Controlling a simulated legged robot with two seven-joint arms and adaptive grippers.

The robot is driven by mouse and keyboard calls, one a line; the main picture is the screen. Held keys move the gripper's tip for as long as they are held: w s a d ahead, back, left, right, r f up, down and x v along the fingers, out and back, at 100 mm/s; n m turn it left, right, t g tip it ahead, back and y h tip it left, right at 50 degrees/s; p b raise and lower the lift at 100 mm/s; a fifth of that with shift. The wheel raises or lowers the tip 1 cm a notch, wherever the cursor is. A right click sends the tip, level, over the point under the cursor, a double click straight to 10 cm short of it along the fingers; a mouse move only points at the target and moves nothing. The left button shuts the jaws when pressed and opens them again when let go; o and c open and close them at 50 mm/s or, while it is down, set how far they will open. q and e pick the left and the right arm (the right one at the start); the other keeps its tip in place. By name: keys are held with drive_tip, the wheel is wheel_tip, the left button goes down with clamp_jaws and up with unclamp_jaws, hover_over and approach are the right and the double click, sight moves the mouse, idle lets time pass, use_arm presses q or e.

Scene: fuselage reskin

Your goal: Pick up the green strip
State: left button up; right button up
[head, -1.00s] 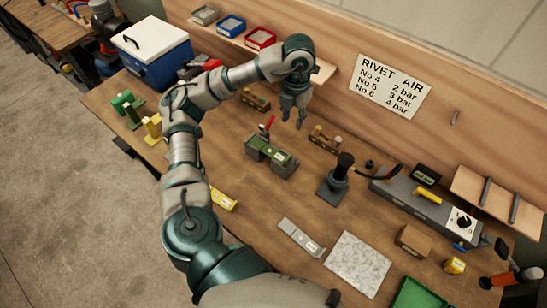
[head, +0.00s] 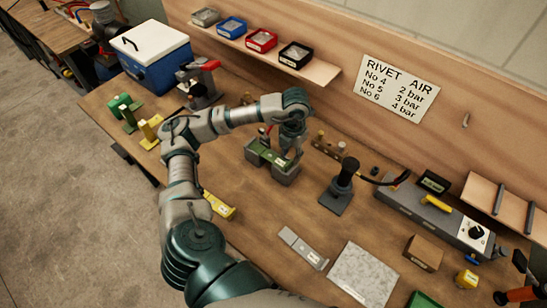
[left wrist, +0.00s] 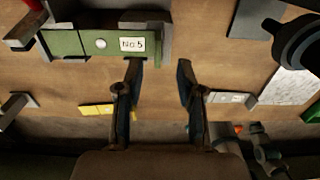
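The green strip (head: 262,154) lies across a grey block holder (head: 286,175) on the workbench, in the middle of the head view. In the left wrist view the strip (left wrist: 90,43) shows at the upper left with a white "No.5" label. My left gripper (left wrist: 158,75) is open and empty, with its two fingers apart. In the head view the left gripper (head: 294,152) is low over the right end of the strip and hides part of it. I cannot tell whether it touches it.
A black-handled tool on a stand (head: 342,185) is to the right of the holder. A yellow piece (head: 218,207), a grey labelled strip (head: 303,247) and a speckled plate (head: 362,273) lie nearer. Bins stand on the shelf (head: 270,55) behind.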

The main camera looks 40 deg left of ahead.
use_arm(q)
drive_tip(key=f, duration=0.4)
drive_tip(key=shift+a, duration=0.2)
drive_tip(key=shift+d+f, duration=0.1)
drive_tip(key=shift+f, duration=0.25)
use_arm(e)
drive_tip(key=shift+s+d, duration=0.2)
drive_tip(key=shift+s, duration=0.3)
use_arm(q)
drive_tip(key=shift+c, duration=0.2)
clamp_jaws()
drive_tip(key=shift+r, duration=0.1)
